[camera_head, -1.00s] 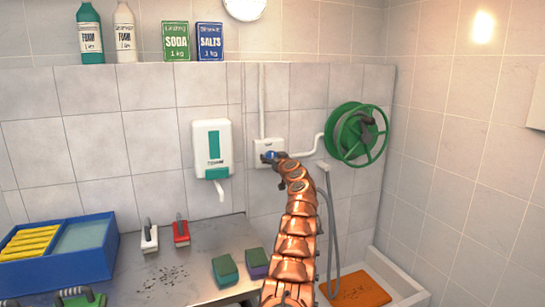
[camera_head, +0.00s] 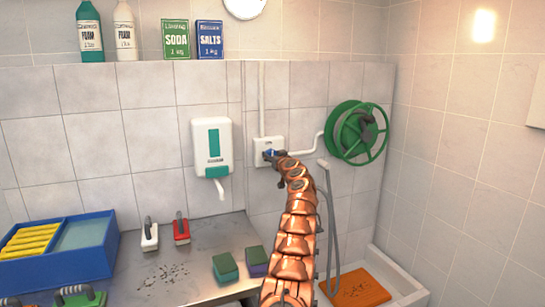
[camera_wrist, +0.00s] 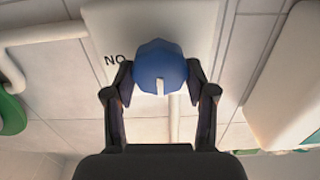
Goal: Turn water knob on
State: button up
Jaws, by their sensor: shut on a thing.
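The water knob (camera_wrist: 160,66) is blue with a white pointer mark. It sits on a white wall box (camera_head: 268,144) with pipes running to it. In the wrist view, the knob lies between the two dark fingers of my gripper (camera_wrist: 160,80), which is shut on it. The white mark points toward the bottom of that picture. The letters "NO" show on the box beside the knob, and any further lettering is hidden. In the head view, my gripper (camera_head: 272,156) is at the box, and the knob shows only as a small blue spot.
A soap dispenser (camera_head: 211,147) hangs left of the box, and a green hose reel (camera_head: 357,132) hangs to its right. Below are a metal counter (camera_head: 190,265) with brushes and sponges, a blue tray (camera_head: 60,272), and a basin with an orange mat (camera_head: 355,289).

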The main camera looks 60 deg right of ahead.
jog(key=shift+s+d+f+m+p, duration=0.15)
jog(key=shift+m+p, duration=0.55)
jog(key=shift+m, duration=3.7)
jog(key=shift+d+m+p, duration=0.1)
jog(key=shift+m+p, duration=0.55)
jog(key=shift+m, duration=3.75)
jog(key=o, duration=1.1)
jog(key=shift+f, duration=0.1)
jog(key=shift+a, duration=0.15)
